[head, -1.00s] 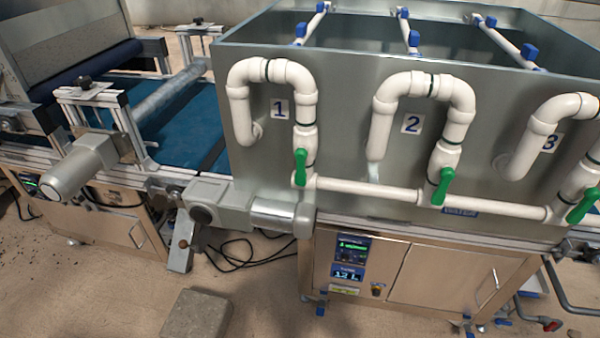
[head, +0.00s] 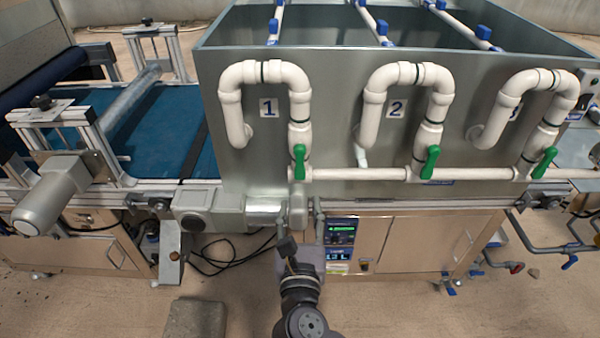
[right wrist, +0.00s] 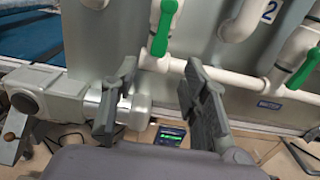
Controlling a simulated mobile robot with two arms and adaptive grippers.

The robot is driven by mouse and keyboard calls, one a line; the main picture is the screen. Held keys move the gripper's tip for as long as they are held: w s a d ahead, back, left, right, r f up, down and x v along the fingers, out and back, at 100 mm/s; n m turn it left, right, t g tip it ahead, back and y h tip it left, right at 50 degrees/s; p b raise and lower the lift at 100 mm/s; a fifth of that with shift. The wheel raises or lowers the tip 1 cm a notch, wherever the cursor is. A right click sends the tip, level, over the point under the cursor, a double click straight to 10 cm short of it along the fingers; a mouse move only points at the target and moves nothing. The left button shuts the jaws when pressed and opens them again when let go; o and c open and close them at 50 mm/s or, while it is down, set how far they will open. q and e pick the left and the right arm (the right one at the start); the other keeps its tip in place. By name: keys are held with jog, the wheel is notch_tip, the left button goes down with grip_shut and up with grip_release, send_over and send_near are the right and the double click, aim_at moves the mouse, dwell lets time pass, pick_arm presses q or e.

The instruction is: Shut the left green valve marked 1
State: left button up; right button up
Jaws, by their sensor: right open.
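The green valve handle under the label 1 (head: 299,161) hangs straight down, in line with its white vertical pipe, on the front of the grey tank (head: 335,135). In the right wrist view this green handle (right wrist: 164,28) shows at the top, beyond the gap between my fingers. My right gripper (head: 306,205) is below the handle and apart from it, pointing up toward the tank. In the right wrist view its fingers (right wrist: 160,76) are spread, with nothing between them. My left gripper is not in view.
Two like green handles hang under label 2 (head: 425,161) and at the right pipe (head: 543,162). A white horizontal pipe (head: 365,174) runs beside the handles. A grey motor (head: 200,209) sticks out left of my gripper. A control panel (head: 341,235) is below.

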aim_at(300, 173)
jog(key=w, duration=1)
jog(key=shift+w+p, duration=0.4)
jog(key=shift+c, duration=0.5)
grip_shut()
